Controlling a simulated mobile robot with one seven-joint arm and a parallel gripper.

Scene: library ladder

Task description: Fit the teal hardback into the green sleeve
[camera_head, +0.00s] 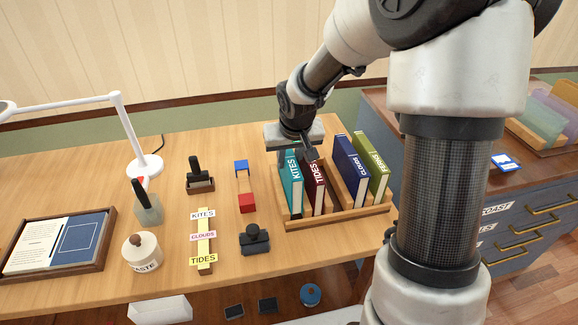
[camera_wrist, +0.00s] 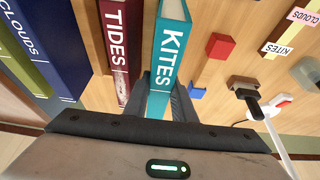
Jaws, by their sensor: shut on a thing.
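The teal hardback (camera_head: 293,186), marked KITES, stands upright at the left end of the wooden book rack (camera_head: 340,214). My gripper (camera_head: 295,148) is over its top rear part, shut on it. In the wrist view the fingers (camera_wrist: 169,98) lie on either side of the teal hardback (camera_wrist: 170,45), with its spine lettering showing. A translucent green sleeve (camera_head: 543,119) stands in a wooden holder on the right-hand cabinet, well apart from my gripper.
The maroon TIDES book (camera_head: 314,187) stands close right of the teal one. Blue CLOUDS (camera_head: 350,172) and olive FERNS (camera_head: 374,166) books stand further right. Violet sleeves (camera_head: 558,106) stand behind the green one. My arm crosses between rack and cabinet.

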